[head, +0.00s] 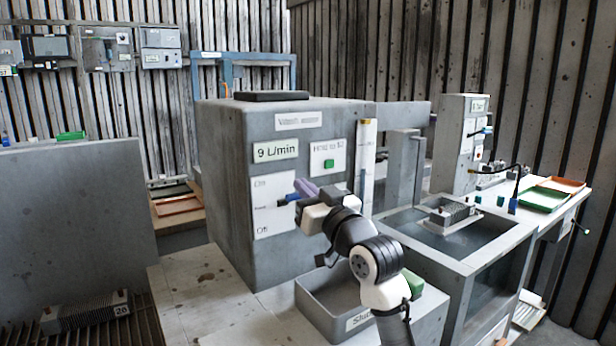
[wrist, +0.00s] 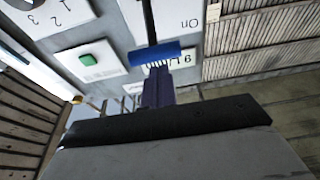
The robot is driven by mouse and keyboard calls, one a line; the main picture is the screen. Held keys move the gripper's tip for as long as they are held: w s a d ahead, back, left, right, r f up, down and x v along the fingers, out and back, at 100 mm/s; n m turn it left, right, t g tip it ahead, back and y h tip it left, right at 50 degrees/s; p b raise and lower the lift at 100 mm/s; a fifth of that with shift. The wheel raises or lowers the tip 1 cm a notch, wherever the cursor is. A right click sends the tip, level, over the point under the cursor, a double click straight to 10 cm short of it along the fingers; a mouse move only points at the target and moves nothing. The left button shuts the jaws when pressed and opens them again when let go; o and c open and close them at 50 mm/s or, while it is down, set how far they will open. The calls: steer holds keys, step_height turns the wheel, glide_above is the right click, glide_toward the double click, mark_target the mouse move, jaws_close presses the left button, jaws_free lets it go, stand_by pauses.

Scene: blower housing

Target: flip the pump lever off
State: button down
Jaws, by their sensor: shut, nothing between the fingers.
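The pump lever has a blue handle (head: 290,198) on the white On/Off panel (head: 272,222) of the grey housing. In the head view the handle stands out at about the height between the On mark and the middle label. In the wrist view the blue handle (wrist: 154,54) shows at the end of a dark stem, beside an upside-down On mark. My gripper (head: 305,187) is shut and empty, close to the handle. In the wrist view its dark fingers (wrist: 157,86) point at the handle; whether they touch it is unclear. The lever's base is hidden in the head view.
A green button (head: 328,163) and a 9 L/min display (head: 275,150) sit above the panel on the grey housing (head: 225,190). A grey bin (head: 325,310) stands below my arm. A sink bench (head: 500,245) is at right. The white tabletop (head: 200,290) at left front is clear.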

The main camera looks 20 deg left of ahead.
steer(key=shift+f, duration=0.2)
steer(key=f+b, duration=0.1)
steer(key=b, duration=0.2)
steer(key=d+f+t+y+b, duration=0.1)
steer(key=f+b, duration=0.1)
steer(key=b, duration=0.2)
steer(key=s+f+y+b, duration=0.1)
steer(key=b, duration=0.2)
steer(key=shift+d+f+t, duration=0.15)
steer(key=shift+f+t, duration=0.15)
steer(key=shift+t, duration=0.1)
